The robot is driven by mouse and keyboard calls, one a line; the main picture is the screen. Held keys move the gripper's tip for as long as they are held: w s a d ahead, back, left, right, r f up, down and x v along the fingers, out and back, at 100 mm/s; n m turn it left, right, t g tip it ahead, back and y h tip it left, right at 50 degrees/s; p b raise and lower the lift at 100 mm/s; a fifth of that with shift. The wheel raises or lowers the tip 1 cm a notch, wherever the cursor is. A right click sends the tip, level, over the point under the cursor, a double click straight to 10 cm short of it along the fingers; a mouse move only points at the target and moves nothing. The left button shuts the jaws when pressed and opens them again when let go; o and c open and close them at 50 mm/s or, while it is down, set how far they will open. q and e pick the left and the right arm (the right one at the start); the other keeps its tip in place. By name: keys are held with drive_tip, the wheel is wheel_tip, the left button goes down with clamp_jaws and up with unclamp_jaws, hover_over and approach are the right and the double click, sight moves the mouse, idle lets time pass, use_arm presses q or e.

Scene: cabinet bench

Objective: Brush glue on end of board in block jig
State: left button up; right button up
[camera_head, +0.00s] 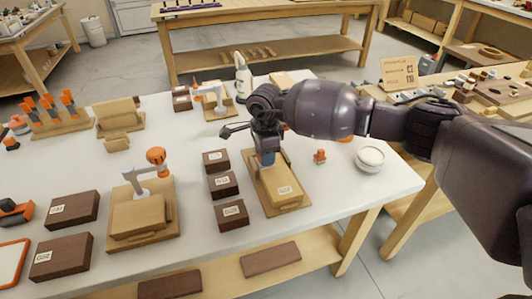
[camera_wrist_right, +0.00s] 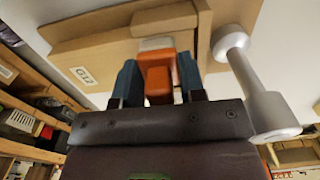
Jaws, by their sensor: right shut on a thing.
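My right gripper (camera_head: 266,158) is over the far part of a light wood block jig (camera_head: 302,205) on the white bench. Its blue fingers (camera_wrist_right: 157,80) are shut on the orange handle of a brush (camera_wrist_right: 158,75). A pale brush tip (camera_wrist_right: 156,43) points at the wood; I cannot tell whether it touches. A light board (camera_head: 273,183) lies in the jig, its far end hidden by my gripper. A label reading G12 (camera_wrist_right: 87,74) shows in the right wrist view. A round white glue pot (camera_head: 370,158) stands to the right. My left gripper is not in view.
Dark labelled blocks (camera_head: 223,185) stand in a row just left of the jig. A small orange item (camera_head: 320,156) is to its right. A clamp fixture with an orange knob (camera_head: 156,156) stands further left. A white bottle (camera_head: 243,78) stands behind.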

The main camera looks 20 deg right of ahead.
sight(277, 161)
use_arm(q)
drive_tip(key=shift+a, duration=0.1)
use_arm(e)
drive_tip(key=shift+d, duration=0.2)
drive_tip(key=shift+d, duration=0.7)
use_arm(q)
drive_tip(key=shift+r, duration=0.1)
use_arm(e)
drive_tip(key=shift+d, duration=0.1)
drive_tip(key=shift+d, duration=0.8)
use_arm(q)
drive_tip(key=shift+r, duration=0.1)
use_arm(e)
drive_tip(key=shift+r+p, duration=0.55)
drive_tip(key=shift+r, duration=0.8)
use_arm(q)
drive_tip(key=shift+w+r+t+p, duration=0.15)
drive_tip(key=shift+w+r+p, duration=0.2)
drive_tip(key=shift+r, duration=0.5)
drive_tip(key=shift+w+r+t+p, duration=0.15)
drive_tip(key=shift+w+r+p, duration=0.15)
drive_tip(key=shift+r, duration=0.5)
use_arm(e)
drive_tip(key=shift+r, duration=1.7)
drive_tip(key=shift+f, duration=0.1)
